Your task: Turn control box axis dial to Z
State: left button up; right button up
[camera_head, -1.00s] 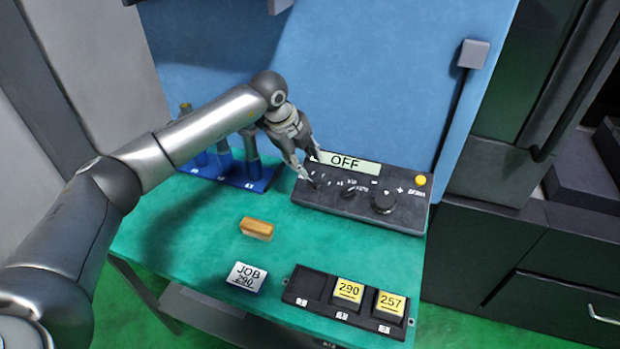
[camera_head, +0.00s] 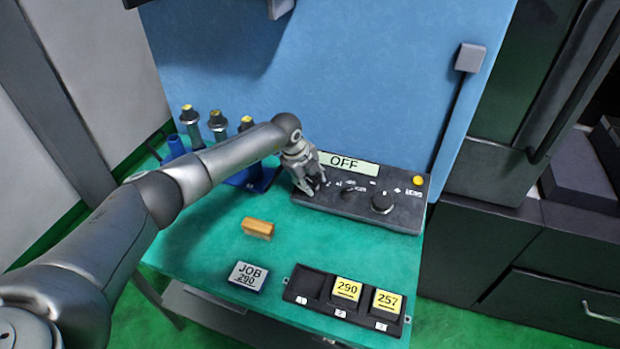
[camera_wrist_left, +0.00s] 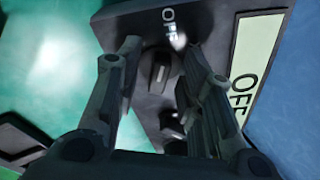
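The dark control box (camera_head: 365,209) stands at the back right of the green table, with a display (camera_head: 348,163) reading OFF. My left gripper (camera_head: 311,187) is over the box's left end and hides the leftmost dial in the head view. In the left wrist view, that small dark dial (camera_wrist_left: 160,73) lies between the two fingers, with a gap on each side. The left gripper (camera_wrist_left: 162,55) is open. My right gripper is not in view.
On the box are a middle knob (camera_head: 348,190), a larger knob (camera_head: 382,202) and a yellow button (camera_head: 418,180). A blue rack (camera_head: 262,180) stands left.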

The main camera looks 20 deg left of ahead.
pick_arm(q)
grip_shut()
dwell(0.3)
